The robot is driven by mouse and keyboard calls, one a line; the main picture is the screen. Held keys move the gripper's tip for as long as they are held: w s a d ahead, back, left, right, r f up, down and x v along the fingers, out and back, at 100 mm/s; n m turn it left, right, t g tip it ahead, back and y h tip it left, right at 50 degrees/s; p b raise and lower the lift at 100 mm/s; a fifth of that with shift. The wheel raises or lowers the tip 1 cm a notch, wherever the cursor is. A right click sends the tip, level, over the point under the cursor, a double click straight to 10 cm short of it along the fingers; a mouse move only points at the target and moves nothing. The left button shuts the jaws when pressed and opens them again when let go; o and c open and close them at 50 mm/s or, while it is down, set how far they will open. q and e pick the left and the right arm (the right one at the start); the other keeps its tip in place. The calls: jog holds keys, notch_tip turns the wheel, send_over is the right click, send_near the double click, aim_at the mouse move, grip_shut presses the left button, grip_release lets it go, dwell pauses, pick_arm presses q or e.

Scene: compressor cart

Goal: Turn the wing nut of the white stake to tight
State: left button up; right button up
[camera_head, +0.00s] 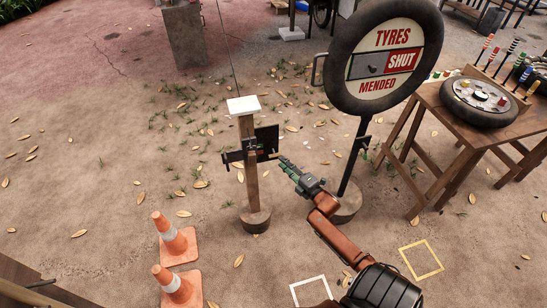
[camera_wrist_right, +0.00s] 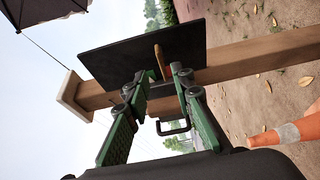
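The white stake is a wooden post (camera_head: 246,170) with a white cap (camera_head: 243,105), upright in a round base. A dark plate (camera_head: 267,137) is fixed to it. In the right wrist view the post (camera_wrist_right: 240,57) runs sideways past the plate (camera_wrist_right: 108,60). A tan, elongated piece (camera_wrist_right: 160,61) stands out from the plate; I cannot tell whether it is the wing nut. My right gripper (camera_head: 281,160) is just right of the plate. Its green fingers (camera_wrist_right: 159,76) are apart, on either side of the tan piece, with gaps visible. My left gripper is not in view.
A round tyre sign (camera_head: 386,50) on a pole stands close right of my right gripper. A wooden table (camera_head: 440,108) with a wheel (camera_head: 485,98) is at right. Two orange cones (camera_head: 173,238) stand at front left. A black hook (camera_wrist_right: 173,127) hangs below the post.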

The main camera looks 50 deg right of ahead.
aim_at(275, 155)
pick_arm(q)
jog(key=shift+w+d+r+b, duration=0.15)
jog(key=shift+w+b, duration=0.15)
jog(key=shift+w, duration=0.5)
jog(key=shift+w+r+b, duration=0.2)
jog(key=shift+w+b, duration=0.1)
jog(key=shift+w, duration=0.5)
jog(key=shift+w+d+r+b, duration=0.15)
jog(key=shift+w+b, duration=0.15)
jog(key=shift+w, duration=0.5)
pick_arm(e)
jog(key=shift+w+d+f, duration=0.1)
jog(key=shift+w+d, duration=0.1)
jog(key=shift+w, duration=0.9)
jog(key=shift+w+d, duration=0.15)
jog(key=shift+w, duration=1)
jog(key=shift+w+d+f, duration=0.1)
jog(key=shift+w+d, duration=0.1)
jog(key=shift+w, duration=0.9)
grip_shut()
